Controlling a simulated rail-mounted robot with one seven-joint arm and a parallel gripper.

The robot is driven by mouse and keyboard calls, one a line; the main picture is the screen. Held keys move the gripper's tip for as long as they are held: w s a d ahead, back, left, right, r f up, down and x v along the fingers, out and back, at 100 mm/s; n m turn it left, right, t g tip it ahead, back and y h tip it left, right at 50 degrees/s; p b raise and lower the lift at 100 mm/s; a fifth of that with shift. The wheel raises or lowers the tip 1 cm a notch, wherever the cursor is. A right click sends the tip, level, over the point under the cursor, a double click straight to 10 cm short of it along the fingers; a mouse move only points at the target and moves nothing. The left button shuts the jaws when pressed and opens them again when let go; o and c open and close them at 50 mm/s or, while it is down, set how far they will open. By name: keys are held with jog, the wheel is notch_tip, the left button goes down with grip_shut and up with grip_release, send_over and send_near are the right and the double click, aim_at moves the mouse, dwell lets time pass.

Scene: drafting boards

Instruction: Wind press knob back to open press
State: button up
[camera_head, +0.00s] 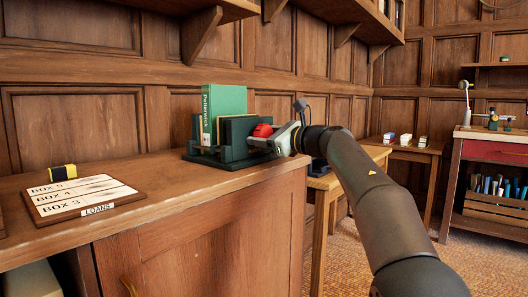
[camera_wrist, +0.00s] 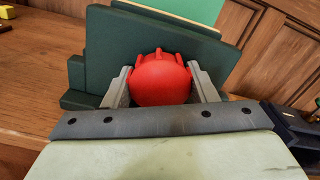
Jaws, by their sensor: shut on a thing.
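The press (camera_head: 232,152) is a dark green frame on the wooden counter, with upright plates. A green book (camera_head: 222,104) with a pale lettered spine stands in it. The red press knob (camera_head: 262,131) is on the press's right side and shows large in the wrist view (camera_wrist: 160,80). My gripper (camera_head: 276,136) reaches in from the right; in the wrist view its two grey fingers (camera_wrist: 160,88) are on either side of the knob, shut on it. The press plate (camera_wrist: 150,40) stands just behind the knob. The knob's shaft is hidden.
A board of box labels (camera_head: 84,199) lies on the counter at left, with a black and yellow block (camera_head: 62,178) behind it. A wooden shelf (camera_head: 170,8) hangs above. A side table (camera_head: 400,150) with small items stands behind my arm. Counter between board and press is clear.

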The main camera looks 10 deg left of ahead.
jog(key=shift+n, duration=0.9)
jog(key=shift+n, duration=1.2)
jog(key=o, duration=1)
jog(key=v, duration=0.9)
